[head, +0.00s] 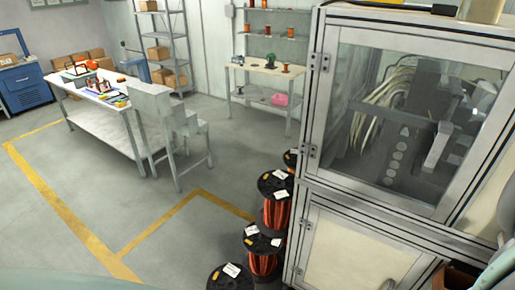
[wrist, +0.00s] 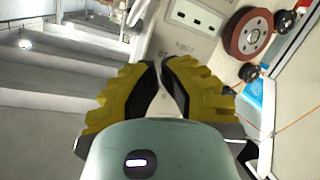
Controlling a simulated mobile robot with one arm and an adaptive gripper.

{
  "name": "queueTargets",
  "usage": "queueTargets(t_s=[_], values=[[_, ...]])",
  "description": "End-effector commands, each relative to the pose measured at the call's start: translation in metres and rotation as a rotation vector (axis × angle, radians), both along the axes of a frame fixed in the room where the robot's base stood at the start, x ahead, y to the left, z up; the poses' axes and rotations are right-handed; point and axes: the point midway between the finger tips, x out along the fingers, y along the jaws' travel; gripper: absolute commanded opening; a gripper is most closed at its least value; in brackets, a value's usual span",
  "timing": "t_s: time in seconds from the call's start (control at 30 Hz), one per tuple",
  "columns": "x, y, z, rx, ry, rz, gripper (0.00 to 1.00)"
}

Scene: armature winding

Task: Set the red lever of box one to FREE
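My gripper (wrist: 160,64) shows in the wrist view with yellow and black fingers. The fingertips are together, with only a thin pale gap between the fingers below them, and nothing is visibly held. Beyond the fingertips is a pale panel (wrist: 178,45) with a white plate with dark slots (wrist: 196,15) and small dark lettering that I cannot read. No red lever can be made out in either view, and I cannot tell which thing is box one. My gripper is not clearly visible in the head view.
A glazed machine cabinet (head: 311,147) fills the right of the head view, with wire spools (head: 275,186) beside it. A workbench (head: 110,117) stands left; a small table (head: 250,74) stands behind. Open floor lies between. The wrist view shows a red-brown disc (wrist: 247,45) and orange wire (wrist: 298,119).

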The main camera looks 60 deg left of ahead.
Motion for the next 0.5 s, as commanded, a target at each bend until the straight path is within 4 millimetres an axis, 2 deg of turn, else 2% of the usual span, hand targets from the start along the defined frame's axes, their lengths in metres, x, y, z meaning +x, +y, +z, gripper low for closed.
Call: queueTargets(t_s=[0.3,0.5], values=[[0.015,-0.025,-0.004,0.003,0.0,-0.002,0.0],[-0.004,-0.024,-0.019,0.004,0.004,-0.014,0.0]])
